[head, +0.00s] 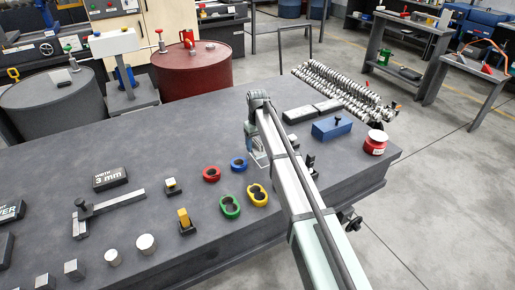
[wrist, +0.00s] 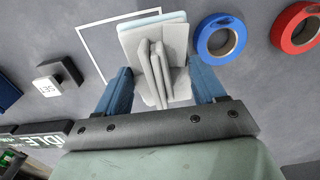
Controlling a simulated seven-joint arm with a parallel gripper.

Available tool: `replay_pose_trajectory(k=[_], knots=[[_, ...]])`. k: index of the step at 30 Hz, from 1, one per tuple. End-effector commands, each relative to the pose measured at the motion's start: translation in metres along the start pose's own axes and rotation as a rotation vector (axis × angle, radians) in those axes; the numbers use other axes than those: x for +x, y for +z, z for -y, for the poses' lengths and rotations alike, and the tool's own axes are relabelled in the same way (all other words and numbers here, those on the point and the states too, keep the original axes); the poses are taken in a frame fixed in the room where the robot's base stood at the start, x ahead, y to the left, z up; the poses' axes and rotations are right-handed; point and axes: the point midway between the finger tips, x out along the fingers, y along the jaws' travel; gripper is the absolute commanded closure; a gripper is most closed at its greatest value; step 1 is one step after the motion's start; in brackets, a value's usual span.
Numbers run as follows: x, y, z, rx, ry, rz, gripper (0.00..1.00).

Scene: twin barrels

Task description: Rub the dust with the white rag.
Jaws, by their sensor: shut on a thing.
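The white rag (wrist: 140,42), a stack of folded pale sheets with an upright pinched ridge, is between the two blue fingers of my gripper (wrist: 160,85) in the wrist view. My gripper is shut on this ridge. A pale blue edge shows along the far side of the rag. The rag is at a white square outline (wrist: 91,40) on the dark table and covers part of it. I cannot tell whether the rag touches the table. No dust can be made out. In the head view my arm hides most of the gripper and rag.
A blue ring (wrist: 221,38) and a red ring (wrist: 297,28) lie right of the rag in the wrist view. A SET button (wrist: 58,77) is on the left. A blue block (head: 332,130) and a red-and-white pot (head: 375,142) stand at the table's right end.

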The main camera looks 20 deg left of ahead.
Motion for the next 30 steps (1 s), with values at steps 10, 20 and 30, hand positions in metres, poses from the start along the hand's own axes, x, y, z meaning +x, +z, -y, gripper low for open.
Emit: replay_pose_trajectory(k=[10, 20, 30], knots=[[-0.025, 0.0, 0.0, 0.0, 0.0, 0.0, 0.64], [-0.025, 0.0, 0.0, 0.0, 0.0, 0.0, 0.64], [-0.025, 0.0, 0.0, 0.0, 0.0, 0.0, 0.64]])
